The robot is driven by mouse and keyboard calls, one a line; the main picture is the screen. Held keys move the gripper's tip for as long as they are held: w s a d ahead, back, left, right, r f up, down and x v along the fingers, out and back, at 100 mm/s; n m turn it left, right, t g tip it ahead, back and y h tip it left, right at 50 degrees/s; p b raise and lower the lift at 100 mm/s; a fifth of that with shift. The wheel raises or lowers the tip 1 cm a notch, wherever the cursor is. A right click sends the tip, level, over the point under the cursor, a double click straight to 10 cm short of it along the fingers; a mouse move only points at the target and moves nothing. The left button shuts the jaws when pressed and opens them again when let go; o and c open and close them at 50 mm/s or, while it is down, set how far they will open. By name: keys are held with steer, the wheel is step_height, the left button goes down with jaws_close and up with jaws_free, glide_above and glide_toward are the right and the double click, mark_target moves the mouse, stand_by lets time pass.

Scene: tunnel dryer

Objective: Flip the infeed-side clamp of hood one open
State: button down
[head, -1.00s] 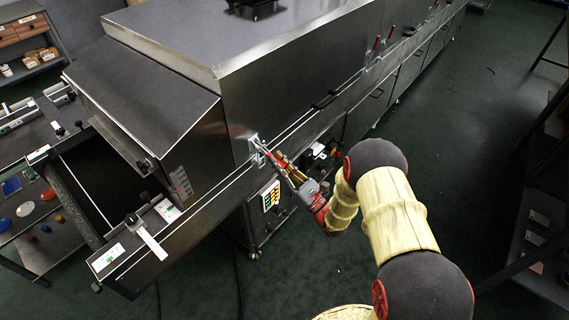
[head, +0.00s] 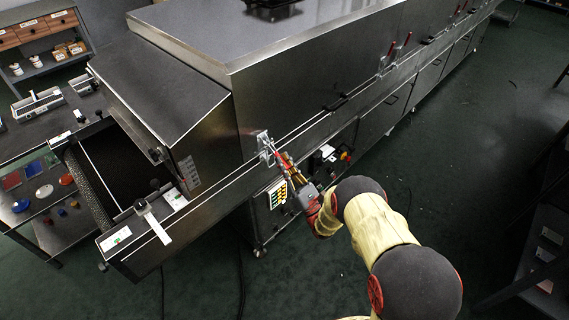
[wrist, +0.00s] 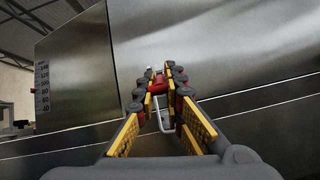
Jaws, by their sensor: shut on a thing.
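The infeed-side clamp (head: 265,142) of hood one is a small bright metal toggle with a red handle, mounted on the front side of the steel hood (head: 285,92) near its left end. My gripper (head: 285,161) reaches up to it from the front. In the wrist view my gripper (wrist: 164,92) has its fingers closed around the red handle (wrist: 159,84), and a bright wire loop (wrist: 172,120) hangs between the fingers. The fingers partly hide the clamp's body.
Two other red-handled clamps (head: 392,54) stand farther right along the hood edge. A black handle (head: 336,103) sits between. The infeed belt (head: 90,187) lies at the left, and a button panel (head: 277,194) is below the clamp.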

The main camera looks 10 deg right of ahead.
mark_target(283, 160)
steer(key=c, duration=1.9)
jaws_free()
steer(key=shift+r, duration=0.1)
step_height(283, 160, up, 10)
steer(key=shift+f, duration=0.15)
